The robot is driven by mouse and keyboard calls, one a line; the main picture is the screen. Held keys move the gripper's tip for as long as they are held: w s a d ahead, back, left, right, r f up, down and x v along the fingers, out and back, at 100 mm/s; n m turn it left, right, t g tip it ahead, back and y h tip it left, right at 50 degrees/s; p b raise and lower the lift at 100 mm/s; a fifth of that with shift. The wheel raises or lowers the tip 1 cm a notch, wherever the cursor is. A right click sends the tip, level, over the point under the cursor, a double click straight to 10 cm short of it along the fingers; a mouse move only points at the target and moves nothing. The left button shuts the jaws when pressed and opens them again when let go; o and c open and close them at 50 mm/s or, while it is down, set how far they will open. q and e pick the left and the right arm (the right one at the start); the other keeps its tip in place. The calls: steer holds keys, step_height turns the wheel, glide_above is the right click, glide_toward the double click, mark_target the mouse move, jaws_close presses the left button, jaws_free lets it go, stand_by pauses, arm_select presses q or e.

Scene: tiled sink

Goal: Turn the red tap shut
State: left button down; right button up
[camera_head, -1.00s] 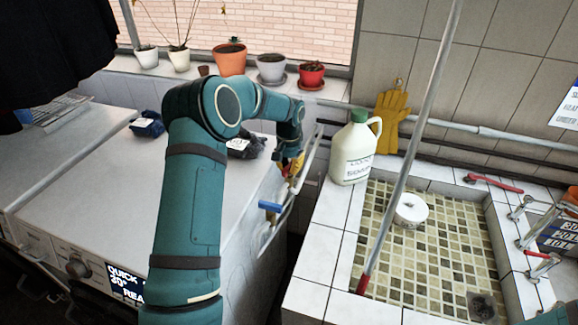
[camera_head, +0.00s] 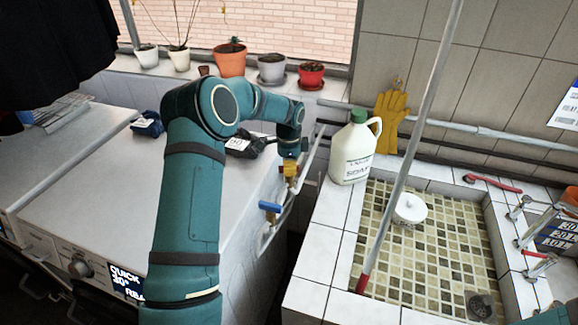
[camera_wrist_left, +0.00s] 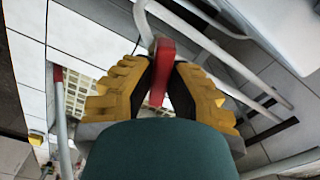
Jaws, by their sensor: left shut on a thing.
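The red tap handle (camera_wrist_left: 163,68) shows in the left wrist view, upright between the two yellow fingers of my left gripper (camera_wrist_left: 162,84). The fingers are shut on it from both sides. In the head view my left gripper (camera_head: 290,171) hangs at the wall pipes, just behind the washing machine's right edge. There the gripper hides the red tap. A blue tap (camera_head: 269,207) with a brass body sits nearer to me on the same piping, free of the gripper. My right gripper is not in view.
A white soap jug (camera_head: 352,150) stands on the tiled sink's rim (camera_head: 318,238), right of the gripper. A grey pole (camera_head: 405,165) slants out of the sink. A dark bundle (camera_head: 245,146) lies on the washing machine (camera_head: 110,190). Flower pots line the sill behind.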

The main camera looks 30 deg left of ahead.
arm_select(q)
steer(key=shift+s+f+m+p, duration=0.15)
steer(key=shift+m+p, duration=0.15)
steer(key=shift+m, duration=1.9)
steer(key=c, duration=0.9)
jaws_free()
steer(key=shift+c, duration=0.2)
step_height(320, 180, up, 12)
